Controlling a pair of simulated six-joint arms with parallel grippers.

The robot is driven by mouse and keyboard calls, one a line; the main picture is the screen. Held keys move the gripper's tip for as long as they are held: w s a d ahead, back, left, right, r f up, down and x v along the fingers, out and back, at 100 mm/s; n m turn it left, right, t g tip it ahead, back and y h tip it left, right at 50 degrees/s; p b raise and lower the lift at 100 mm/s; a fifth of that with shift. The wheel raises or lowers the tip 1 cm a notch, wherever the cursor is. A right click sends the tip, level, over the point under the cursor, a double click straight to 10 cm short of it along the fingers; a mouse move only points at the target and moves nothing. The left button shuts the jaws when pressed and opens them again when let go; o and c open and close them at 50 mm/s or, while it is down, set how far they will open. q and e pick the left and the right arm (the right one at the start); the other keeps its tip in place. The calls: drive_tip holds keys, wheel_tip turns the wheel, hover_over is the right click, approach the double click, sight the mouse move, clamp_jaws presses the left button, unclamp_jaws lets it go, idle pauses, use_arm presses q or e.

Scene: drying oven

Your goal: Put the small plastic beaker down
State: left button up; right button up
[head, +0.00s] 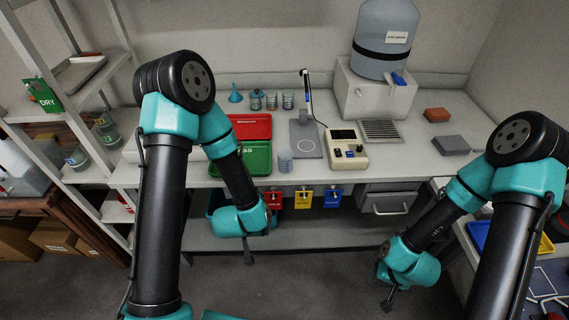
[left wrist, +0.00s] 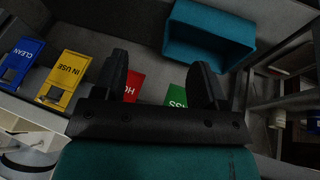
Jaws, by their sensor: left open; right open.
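A small clear beaker (head: 285,161) stands upright at the front edge of the bench, right of the green tray; neither gripper touches it. Three more small beakers (head: 272,101) stand at the back of the bench; I cannot tell which is the plastic one. My left gripper (head: 249,252) hangs below the bench front, and its jaws (left wrist: 160,85) are apart and empty in the left wrist view. My right gripper (head: 387,298) hangs low in front of the bench at the right, with nothing seen in it.
A red tray (head: 250,126) and a green tray (head: 243,158) lie left of the beaker. A cream instrument (head: 346,148) stands right of it. Coloured tags (head: 303,198) hang under the bench edge. A teal bin (left wrist: 208,38) shows below. A shelf rack (head: 75,97) stands at the left.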

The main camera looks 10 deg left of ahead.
use_arm(q)
drive_tip(key=w+d+r+t+y, duration=0.1)
drive_tip(key=w+d+r+t, duration=0.2)
drive_tip(key=r, duration=0.2)
drive_tip(key=w+d+r+t+y, duration=0.1)
drive_tip(key=w+d+r+t, duration=0.15)
drive_tip(key=r, duration=0.25)
drive_tip(key=n+t+y, duration=0.1)
drive_tip(key=t+y, duration=0.2)
drive_tip(key=y, duration=0.1)
approach(286, 165)
drive_tip(key=s+r, duration=0.3)
drive_tip(key=s, duration=0.1)
drive_tip(key=shift+s+d+f, duration=0.1)
drive_tip(key=shift+d+f, duration=0.1)
drive_tip(key=x, duration=1.2)
drive_tip(key=shift+d+f, duration=0.15)
drive_tip(key=shift+f, duration=0.05)
drive_tip(key=shift+d+f+x, duration=0.15)
drive_tip(key=shift+x, duration=1.2)
drive_tip(key=shift+d+f+x, duration=0.15)
drive_tip(key=shift+x, duration=1.2)
